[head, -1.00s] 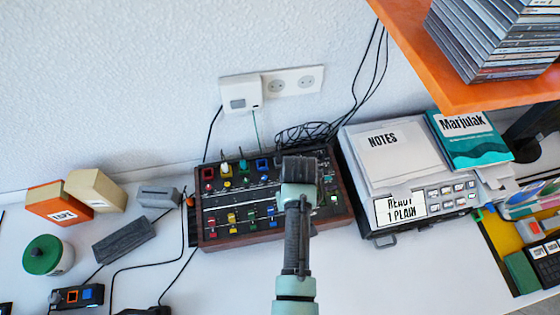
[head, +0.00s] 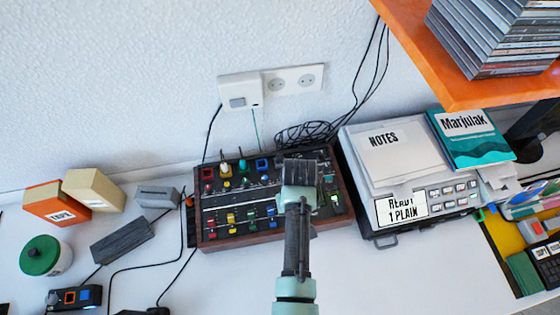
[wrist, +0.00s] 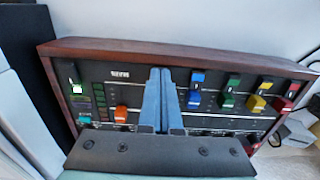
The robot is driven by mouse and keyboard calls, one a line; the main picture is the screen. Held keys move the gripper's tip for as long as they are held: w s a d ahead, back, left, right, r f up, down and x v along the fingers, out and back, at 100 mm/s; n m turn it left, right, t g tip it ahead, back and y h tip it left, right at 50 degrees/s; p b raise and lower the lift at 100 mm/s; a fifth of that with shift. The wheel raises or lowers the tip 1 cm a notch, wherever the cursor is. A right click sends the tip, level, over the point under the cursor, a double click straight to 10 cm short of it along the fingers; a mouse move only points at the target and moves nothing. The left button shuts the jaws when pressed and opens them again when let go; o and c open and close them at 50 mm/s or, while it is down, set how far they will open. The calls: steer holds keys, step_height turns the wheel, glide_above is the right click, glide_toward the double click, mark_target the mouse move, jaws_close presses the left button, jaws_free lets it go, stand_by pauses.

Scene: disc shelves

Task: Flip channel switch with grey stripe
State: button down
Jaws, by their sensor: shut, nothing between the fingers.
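The channel switches sit on a dark wood-framed panel (head: 240,237) on the desk. It also shows in the wrist view (wrist: 100,48). There I see a row of coloured switches: orange (wrist: 121,115), blue (wrist: 193,99), green (wrist: 227,100), yellow (wrist: 257,103) and red (wrist: 283,104). Several carry pale marks, but I cannot tell which stripe is grey. My gripper (wrist: 160,75) is shut and empty, with its fingers over the panel between the orange and blue switches. I cannot tell whether it touches anything. In the head view my arm hides the panel's right part.
A grey device with notes (head: 365,170) stands close to the panel's right. Orange shelf (head: 480,95) overhangs at the upper right. A grey box (head: 158,196), cables and a green-lidded jar (head: 42,258) lie to the left. The desk in front of the panel (head: 225,285) is mostly clear.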

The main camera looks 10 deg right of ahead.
step_height(320, 180, up, 7)
steer(key=p, duration=0.7)
